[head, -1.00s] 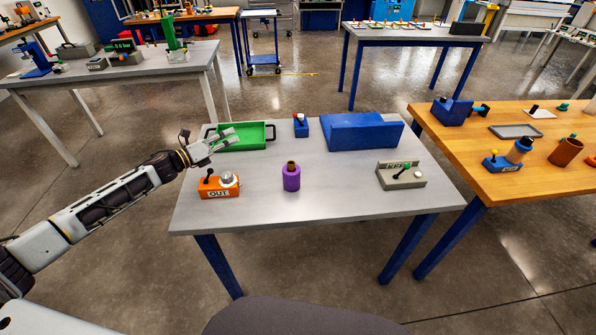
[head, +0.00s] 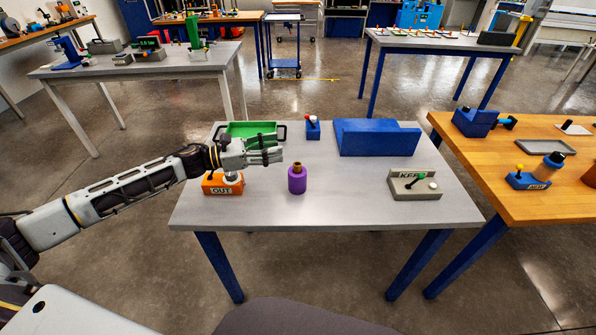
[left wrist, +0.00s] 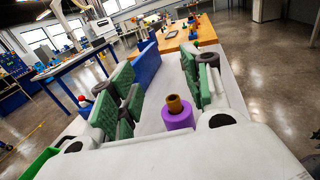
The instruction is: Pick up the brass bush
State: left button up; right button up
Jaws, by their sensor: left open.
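The brass bush (head: 297,168) is a small brown-gold ring standing on top of a purple cylinder (head: 297,183) near the middle of the grey table. In the left wrist view the bush (left wrist: 175,104) and the purple cylinder (left wrist: 178,120) show between my two fingers, beyond the gripper body. My left gripper (head: 270,154) is open and empty, to the left of the bush and a little behind it, apart from it. Its green-padded fingers (left wrist: 160,95) point toward the right side of the table. My right gripper is not in view.
A green tray (head: 282,133), a small blue block with a red and white top (head: 312,127) and a blue angled block (head: 375,138) stand along the back. An orange OUT box (head: 222,188) is under my left arm. A grey KEEP box (head: 415,185) sits right. The front middle is clear.

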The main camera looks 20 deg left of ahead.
pick_arm(q)
send_near(297, 164)
jog(key=x, duration=0.3)
jog(key=p+x, duration=0.1)
jog(key=x, duration=0.4)
jog(key=shift+w+d, duration=0.35)
jog(key=shift+d, duration=0.2)
jog(key=shift+w+d+f, duration=0.1)
jog(key=shift+d, duration=0.1)
jog(key=shift+w+d+p, duration=0.1)
jog(key=shift+p, duration=0.2)
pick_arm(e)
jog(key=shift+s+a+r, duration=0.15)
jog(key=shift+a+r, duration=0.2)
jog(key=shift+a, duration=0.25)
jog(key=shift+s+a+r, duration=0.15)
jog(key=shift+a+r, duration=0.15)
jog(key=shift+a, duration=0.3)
